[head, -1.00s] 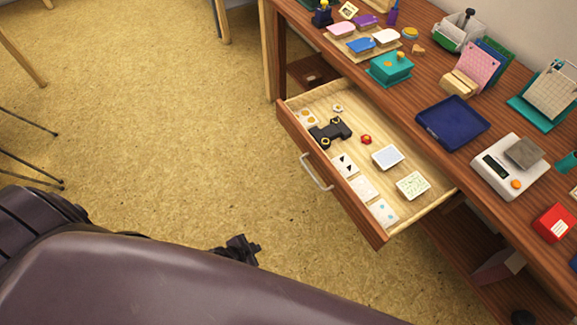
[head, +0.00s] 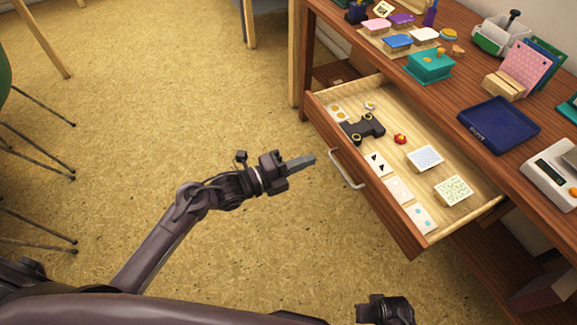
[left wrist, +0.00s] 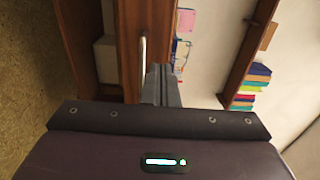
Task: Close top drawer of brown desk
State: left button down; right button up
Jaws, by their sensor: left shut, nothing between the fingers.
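The top drawer (head: 385,195) of the brown desk (head: 465,82) is pulled well out, with its inside showing. Its pale curved handle (head: 347,170) is on the wooden front. My left gripper (head: 313,160) is shut and empty, just left of the handle in the head view, with a small gap seen there. In the left wrist view, the shut fingers (left wrist: 161,86) point toward the drawer front (left wrist: 129,40), close beside the handle (left wrist: 143,62). Part of my right arm shows at the bottom of the head view; its fingers are not visible.
The drawer holds a black object (head: 363,128), a small red piece (head: 400,139) and several cards and pads. A blue tray (head: 499,124), a teal box (head: 430,66) and a white scale (head: 553,176) stand on the desktop. Open floor (head: 180,100) lies left of the drawer.

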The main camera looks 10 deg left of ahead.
aim_at(343, 147)
pick_arm(q)
jog(key=x, duration=0.7)
jog(key=shift+w+d, duration=0.2)
jog(key=shift+d, duration=0.1)
pick_arm(e)
jog(key=shift+w, duration=0.1)
